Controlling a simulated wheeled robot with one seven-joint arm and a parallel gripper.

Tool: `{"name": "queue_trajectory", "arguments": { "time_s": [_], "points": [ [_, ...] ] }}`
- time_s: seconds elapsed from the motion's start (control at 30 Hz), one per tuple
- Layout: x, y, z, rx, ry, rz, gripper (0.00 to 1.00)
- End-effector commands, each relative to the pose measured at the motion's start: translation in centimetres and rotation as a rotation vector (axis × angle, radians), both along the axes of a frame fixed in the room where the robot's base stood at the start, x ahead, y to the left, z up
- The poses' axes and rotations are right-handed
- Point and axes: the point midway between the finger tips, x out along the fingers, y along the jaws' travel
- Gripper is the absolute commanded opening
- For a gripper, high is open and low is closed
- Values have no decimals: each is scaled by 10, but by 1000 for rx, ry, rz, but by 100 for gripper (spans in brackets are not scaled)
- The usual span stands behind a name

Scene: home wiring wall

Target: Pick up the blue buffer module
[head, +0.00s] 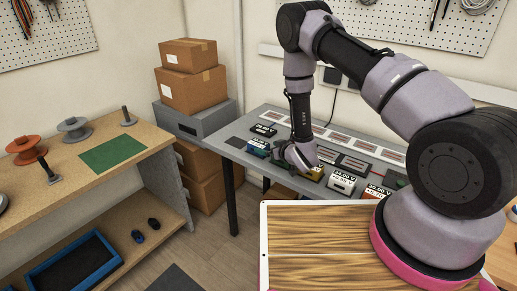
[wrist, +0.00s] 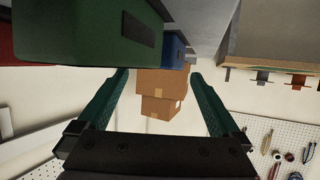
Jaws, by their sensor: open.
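The blue buffer module (head: 258,147) sits near the left end of the grey table's row of modules in the head view. In the wrist view its blue side (wrist: 174,52) shows beyond a large green module (wrist: 85,35), which partly hides it. My gripper (head: 281,156) is down at the row, just right of the blue module in the head view. In the wrist view my gripper (wrist: 160,76) has its two green fingers spread apart, with nothing held between them. The blue module is above the gap between the fingertips; I cannot tell whether they touch it.
A yellow module (head: 314,173), a white module (head: 341,182) and a red module (head: 375,192) stand right of my gripper. The grey table (head: 270,113) has strips of slots behind them. Cardboard boxes (head: 193,90) stand left of it. A workbench (head: 60,195) is further left.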

Motion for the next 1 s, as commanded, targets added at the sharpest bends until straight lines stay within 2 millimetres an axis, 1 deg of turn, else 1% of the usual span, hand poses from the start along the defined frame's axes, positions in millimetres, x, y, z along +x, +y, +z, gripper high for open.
{"name": "queue_trajectory", "arguments": {
  "time_s": [0.07,0.23,0.3,0.4,0.67,0.7,0.77,0.8,0.87,0.9,0.93,1.0],
  "points": [
    [4,4,-2,-1,-1,2,100],
    [23,18,-12,-2,-2,4,100],
    [31,22,-16,0,-1,1,100],
    [38,26,-20,-1,1,1,100],
    [41,27,-21,-1,1,-1,100],
    [41,27,-20,-1,1,-1,85],
    [41,27,-20,-1,1,-1,62],
    [41,27,-20,-1,1,-1,46],
    [41,26,-20,-1,1,-1,24],
    [41,26,-21,-1,1,-1,8],
    [41,26,-21,-1,1,-1,3],
    [41,26,-20,-1,1,-1,3]
  ]
}}
